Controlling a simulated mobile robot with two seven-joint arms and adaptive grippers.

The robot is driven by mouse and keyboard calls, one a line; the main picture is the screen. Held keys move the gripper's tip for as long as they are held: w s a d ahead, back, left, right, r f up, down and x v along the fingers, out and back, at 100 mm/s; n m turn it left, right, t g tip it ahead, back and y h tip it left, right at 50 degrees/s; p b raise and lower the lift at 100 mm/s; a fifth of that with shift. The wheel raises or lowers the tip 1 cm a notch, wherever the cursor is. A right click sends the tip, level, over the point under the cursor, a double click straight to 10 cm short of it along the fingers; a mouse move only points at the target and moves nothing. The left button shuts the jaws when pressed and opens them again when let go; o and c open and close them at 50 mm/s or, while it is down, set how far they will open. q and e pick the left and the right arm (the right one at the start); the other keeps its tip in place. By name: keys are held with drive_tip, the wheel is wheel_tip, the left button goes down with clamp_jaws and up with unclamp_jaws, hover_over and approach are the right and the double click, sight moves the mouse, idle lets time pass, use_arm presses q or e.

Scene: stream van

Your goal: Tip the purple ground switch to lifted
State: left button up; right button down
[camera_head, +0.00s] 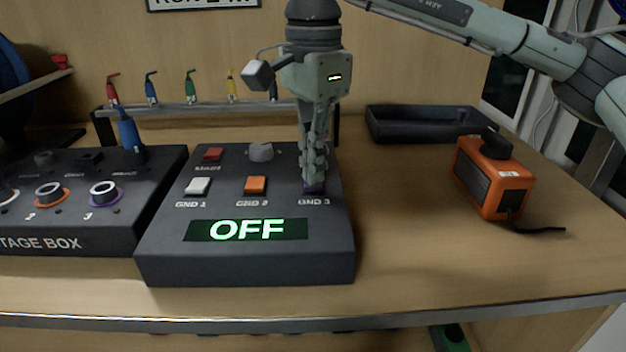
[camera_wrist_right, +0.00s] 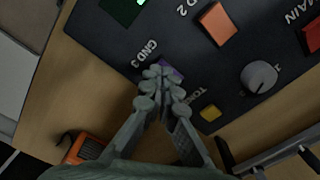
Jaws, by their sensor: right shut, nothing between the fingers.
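The purple ground switch (camera_head: 314,189) sits above the label GND 3 on the dark control box (camera_head: 245,270). In the head view my right gripper (camera_head: 314,182) points straight down and its fingertips cover most of the switch. In the right wrist view a purple edge of the switch (camera_wrist_right: 174,73) shows just past the closed fingertips (camera_wrist_right: 160,75). My right gripper is shut with nothing held. I cannot tell whether the tips touch the switch, or which way it is tipped. The display (camera_head: 246,230) on the box reads OFF. My left gripper is not in view.
A white GND 1 switch (camera_head: 197,186), an orange GND 2 switch (camera_head: 255,186), a red MAIN switch (camera_head: 212,154) and a grey knob (camera_head: 261,152) share the box. The stage box (camera_head: 60,240) stands left. An orange device (camera_head: 492,178) and black tray (camera_head: 430,124) are right.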

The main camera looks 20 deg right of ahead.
drive_tip(key=shift+f+b, duration=0.4)
drive_tip(key=shift+f, duration=0.15)
drive_tip(key=shift+r, duration=0.2)
drive_tip(key=shift+r+p, duration=2.3)
drive_tip(key=shift+r, duration=1.05)
